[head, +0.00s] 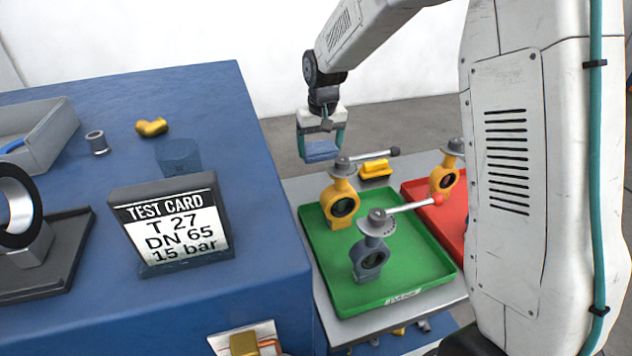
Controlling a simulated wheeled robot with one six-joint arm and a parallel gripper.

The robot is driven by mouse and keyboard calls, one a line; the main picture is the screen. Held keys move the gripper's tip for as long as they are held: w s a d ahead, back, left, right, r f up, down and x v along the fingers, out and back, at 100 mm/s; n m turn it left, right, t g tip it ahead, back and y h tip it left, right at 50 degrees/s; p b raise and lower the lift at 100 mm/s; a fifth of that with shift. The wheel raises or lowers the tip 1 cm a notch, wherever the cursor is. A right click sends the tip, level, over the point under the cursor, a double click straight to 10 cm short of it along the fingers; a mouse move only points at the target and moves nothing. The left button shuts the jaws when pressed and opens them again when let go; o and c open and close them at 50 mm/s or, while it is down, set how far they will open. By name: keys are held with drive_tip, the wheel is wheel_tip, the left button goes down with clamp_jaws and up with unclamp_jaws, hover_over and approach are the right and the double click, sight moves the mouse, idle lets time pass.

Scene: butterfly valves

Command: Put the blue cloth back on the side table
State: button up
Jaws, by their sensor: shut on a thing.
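My gripper (320,146) is shut on the blue cloth (322,152), a small folded blue piece between its two fingers. It holds the cloth in the air, in the picture just above the back left part of the side table (294,186). The side table is a grey top to the right of the blue bench. From this view I cannot tell how high the cloth is above the tabletop.
A green tray (428,268) with two valves (342,205) (369,258) covers much of the side table. A red tray (418,188) with another yellow valve (443,180) lies to its right. A yellow block (375,168) lies behind the green tray. The blue bench (250,215) carries a test card (172,225).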

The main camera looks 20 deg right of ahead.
drive_tip(key=f, duration=0.7)
drive_tip(key=shift+w, duration=0.2)
drive_tip(key=shift+d+f, duration=0.1)
drive_tip(key=shift+f, duration=2)
drive_tip(key=shift+f, duration=0.15)
drive_tip(key=o, duration=0.9)
